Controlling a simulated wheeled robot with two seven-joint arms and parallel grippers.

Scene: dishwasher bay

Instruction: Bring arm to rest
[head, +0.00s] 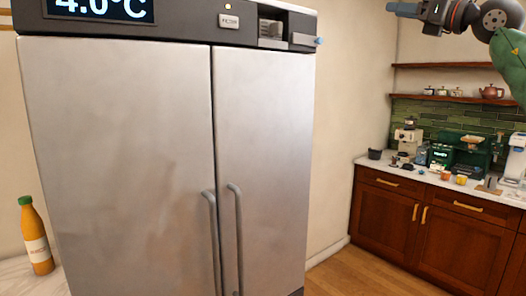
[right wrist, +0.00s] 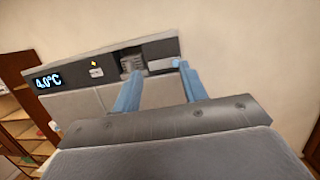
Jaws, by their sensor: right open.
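My right gripper (head: 394,7) is at the top right edge of the head view, pointing left, in the air right of the fridge. My arm's grey and green links show behind it. In the right wrist view its two blue fingers (right wrist: 157,88) stand apart, open, with nothing between them. The fridge's top panel shows beyond the fingers. My left gripper is not in view.
A steel fridge (head: 120,150) with two shut doors fills the left and middle. An orange bottle (head: 36,238) stands at the lower left. A wooden counter (head: 400,225) with a coffee machine (head: 407,138) and shelves (head: 445,66) are at the right. The floor (head: 350,275) between is clear.

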